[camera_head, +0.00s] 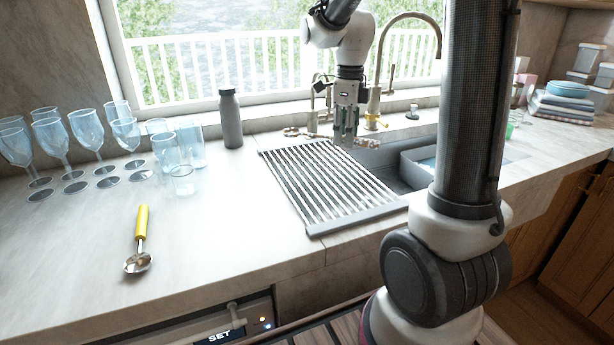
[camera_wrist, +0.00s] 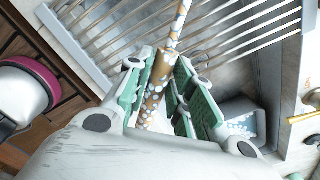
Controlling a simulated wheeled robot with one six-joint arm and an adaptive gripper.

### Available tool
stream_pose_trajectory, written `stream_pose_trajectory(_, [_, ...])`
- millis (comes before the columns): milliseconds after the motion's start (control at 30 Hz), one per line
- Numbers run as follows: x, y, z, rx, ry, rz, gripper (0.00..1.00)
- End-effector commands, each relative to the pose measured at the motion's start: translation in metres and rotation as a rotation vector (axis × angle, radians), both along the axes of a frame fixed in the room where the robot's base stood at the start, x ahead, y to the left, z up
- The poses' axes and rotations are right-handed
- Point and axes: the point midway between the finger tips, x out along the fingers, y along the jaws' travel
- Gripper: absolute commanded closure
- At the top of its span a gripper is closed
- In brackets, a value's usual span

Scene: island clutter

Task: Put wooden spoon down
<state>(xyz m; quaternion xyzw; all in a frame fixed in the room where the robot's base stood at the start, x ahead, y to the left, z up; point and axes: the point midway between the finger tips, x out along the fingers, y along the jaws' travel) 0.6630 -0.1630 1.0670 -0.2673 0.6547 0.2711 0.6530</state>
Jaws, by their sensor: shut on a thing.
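The wooden spoon shows in the wrist view as a brown stick with white spots (camera_wrist: 157,88), lying between the green finger pads of my gripper (camera_wrist: 168,98). My gripper is shut on it. In the head view my gripper (camera_head: 345,128) points down over the far end of the slatted drying rack (camera_head: 330,185), by the sink. The spoon (camera_head: 292,132) sticks out sideways on both sides of the fingers there. I cannot tell whether it touches the rack; its middle is hidden by the fingers.
Blue-tinted glasses (camera_head: 87,130) and a grey bottle (camera_head: 230,118) stand on the left counter. A yellow-handled metal spoon (camera_head: 141,225) lies at the front left, with clear counter around it. The faucet (camera_head: 376,100) rises close behind my gripper. A grey basin (camera_head: 418,165) is in the sink.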

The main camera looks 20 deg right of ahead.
Motion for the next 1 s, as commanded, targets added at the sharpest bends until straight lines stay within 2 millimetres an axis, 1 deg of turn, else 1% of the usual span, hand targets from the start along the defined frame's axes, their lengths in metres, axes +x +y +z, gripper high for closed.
stream_pose_trajectory(67, [0.000, 0.000, -0.010, 0.000, 0.003, 0.000, 1.00])
stream_pose_trajectory(233, [-0.001, 0.000, -0.045, 0.001, 0.005, 0.000, 1.00])
stream_pose_trajectory(300, [-0.001, 0.000, -0.054, 0.001, 0.004, 0.000, 1.00])
stream_pose_trajectory(433, [-0.001, 0.000, -0.067, 0.000, 0.004, 0.000, 1.00])
stream_pose_trajectory(600, [-0.001, 0.000, -0.093, 0.001, 0.005, 0.001, 1.00])
stream_pose_trajectory(700, [0.000, 0.000, -0.099, 0.000, 0.001, 0.001, 1.00])
stream_pose_trajectory(1000, [0.000, 0.000, -0.100, 0.000, 0.001, 0.001, 1.00])
